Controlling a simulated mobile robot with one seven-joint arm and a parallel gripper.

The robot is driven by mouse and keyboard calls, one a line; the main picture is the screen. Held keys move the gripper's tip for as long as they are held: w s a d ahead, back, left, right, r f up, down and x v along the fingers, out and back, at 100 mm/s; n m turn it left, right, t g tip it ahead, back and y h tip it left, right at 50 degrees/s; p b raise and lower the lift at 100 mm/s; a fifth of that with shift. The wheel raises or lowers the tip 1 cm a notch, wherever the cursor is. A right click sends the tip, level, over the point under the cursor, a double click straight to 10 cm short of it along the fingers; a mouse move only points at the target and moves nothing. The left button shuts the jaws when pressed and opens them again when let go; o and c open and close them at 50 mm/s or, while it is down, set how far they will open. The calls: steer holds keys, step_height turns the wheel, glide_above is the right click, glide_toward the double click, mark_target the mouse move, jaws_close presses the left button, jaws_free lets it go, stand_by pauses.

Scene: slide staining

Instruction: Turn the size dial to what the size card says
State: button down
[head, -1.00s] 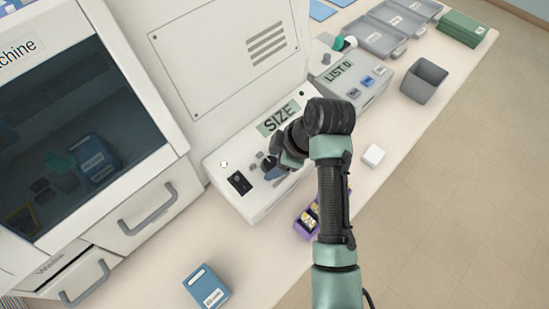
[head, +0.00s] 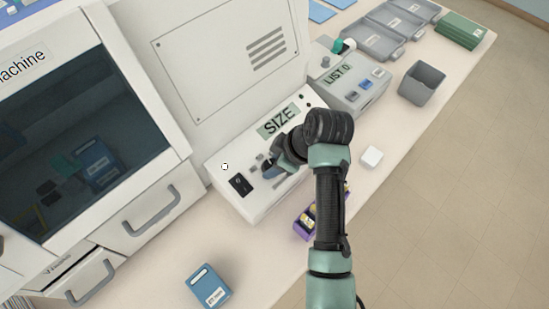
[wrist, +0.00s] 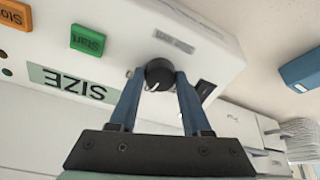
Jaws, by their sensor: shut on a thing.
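The size dial (wrist: 159,71) is a black round knob with a white pointer line, on the front of the white control box. My gripper (wrist: 159,77) is shut on it, with one blue finger on each side. In the head view my gripper (head: 272,168) is at the box front, and my wrist and arm hide most of the dial. The SIZE panel (head: 279,119) is on the box; it shows upside down in the wrist view (wrist: 72,83). I cannot make out a size card or any setting marks around the dial.
A green Start button (wrist: 87,40) and an orange Stop button (wrist: 14,15) are on the box. A black switch (head: 241,184) is left of the dial. A blue labelled box (head: 207,287) and a purple holder (head: 303,225) stand on the bench. A grey bin (head: 422,83) stands right.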

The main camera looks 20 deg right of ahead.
steer(key=m+p, duration=0.1)
steer(key=m, duration=0.1)
steer(key=m+p, duration=0.1)
steer(key=m, duration=0.1)
steer(key=shift+s+a+r+m+p, duration=0.1)
steer(key=shift+r+m+p, duration=0.05)
steer(key=shift+m+p, duration=0.2)
steer(key=shift+m+t+h+p, duration=0.35)
steer(key=shift+m+p, duration=0.65)
steer(key=shift+m, duration=0.75)
steer(key=shift+c, duration=1.8)
jaws_free()
steer(key=b+v, duration=0.2)
steer(key=v, duration=1)
steer(key=shift+s+r, duration=0.3)
steer(key=shift+r, duration=0.05)
